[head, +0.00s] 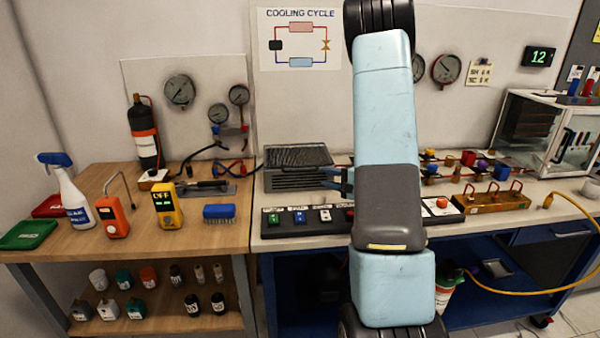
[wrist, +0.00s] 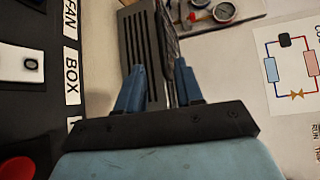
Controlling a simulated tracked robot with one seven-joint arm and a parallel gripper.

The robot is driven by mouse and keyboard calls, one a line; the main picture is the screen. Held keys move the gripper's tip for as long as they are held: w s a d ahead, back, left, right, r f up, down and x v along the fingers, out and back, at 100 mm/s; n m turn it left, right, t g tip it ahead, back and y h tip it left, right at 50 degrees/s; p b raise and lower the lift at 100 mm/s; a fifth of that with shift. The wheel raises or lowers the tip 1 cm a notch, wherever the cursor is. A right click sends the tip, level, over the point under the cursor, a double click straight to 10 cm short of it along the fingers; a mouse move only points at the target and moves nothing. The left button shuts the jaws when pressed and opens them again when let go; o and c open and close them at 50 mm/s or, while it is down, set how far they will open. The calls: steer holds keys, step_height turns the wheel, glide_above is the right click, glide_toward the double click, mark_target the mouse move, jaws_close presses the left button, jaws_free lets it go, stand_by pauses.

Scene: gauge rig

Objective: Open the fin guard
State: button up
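The fin guard (head: 297,157) is a dark mesh panel on top of a grey slatted box (head: 292,181) at the left end of the right bench. It looks closed over the box. In the wrist view the guard (wrist: 168,38) is a narrow dark strip beside the slatted front (wrist: 134,45). My gripper (head: 335,178) is at the box's right front, its blue fingers partly hidden by my arm in the head view. In the wrist view my gripper (wrist: 160,68) is open, with the guard's edge in line between its fingers, nearer the right one. I cannot tell whether they touch.
A black switch panel (head: 300,220) with labelled buttons runs along the bench front below the box. A blue brush (head: 219,212) and yellow meter (head: 167,206) stand on the wooden bench to the left. Pipes and valves (head: 468,163) lie right of my arm.

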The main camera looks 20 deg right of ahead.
mark_target(300, 171)
steer(key=x, duration=1.2)
steer(key=shift+w+a+r, duration=0.1)
jaws_close()
